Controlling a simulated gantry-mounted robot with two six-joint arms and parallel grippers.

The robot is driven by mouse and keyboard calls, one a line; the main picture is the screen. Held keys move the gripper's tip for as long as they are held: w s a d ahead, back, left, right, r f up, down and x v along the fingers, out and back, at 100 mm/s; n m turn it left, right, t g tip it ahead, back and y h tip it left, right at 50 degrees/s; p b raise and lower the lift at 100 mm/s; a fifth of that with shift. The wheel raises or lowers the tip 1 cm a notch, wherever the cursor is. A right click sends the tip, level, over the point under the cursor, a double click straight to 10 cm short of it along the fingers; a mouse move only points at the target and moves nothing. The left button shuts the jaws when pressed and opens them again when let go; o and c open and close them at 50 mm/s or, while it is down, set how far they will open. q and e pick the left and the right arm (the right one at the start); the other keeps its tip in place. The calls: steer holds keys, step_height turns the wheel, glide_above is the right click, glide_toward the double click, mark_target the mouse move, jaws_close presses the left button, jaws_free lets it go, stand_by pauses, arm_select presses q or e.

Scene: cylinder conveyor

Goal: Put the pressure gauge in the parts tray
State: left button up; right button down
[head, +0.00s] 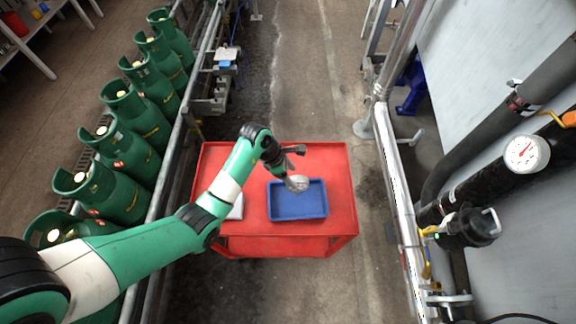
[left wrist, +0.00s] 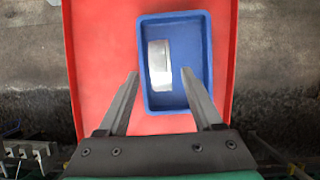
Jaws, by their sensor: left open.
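The blue parts tray (head: 298,217) lies on the red cart top; it also shows in the left wrist view (left wrist: 172,19). A pale silver-white piece (head: 299,184), which looks like the pressure gauge, is inside the tray. In the left wrist view this piece (left wrist: 159,62) lies toward the tray's left side; no dial face can be made out. My left gripper (left wrist: 160,74) is open above the tray, its two fingers apart and the piece beyond and between their tips. In the head view my left gripper (head: 289,172) hangs over the tray. My right gripper is not in view.
The red cart (head: 335,165) has bare room around the tray. A white flat item (head: 237,207) lies on its left, partly behind my arm. Several green gas cylinders (head: 128,160) stand along the left rail. Another round gauge (head: 526,154) is mounted among dark pipes at the right.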

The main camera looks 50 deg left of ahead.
arm_select(q)
steer(key=v, duration=0.3)
steer(key=shift+s+a+r+p, duration=0.1)
steer(key=shift+s+r+p, duration=0.05)
steer(key=shift+r+p, duration=0.2)
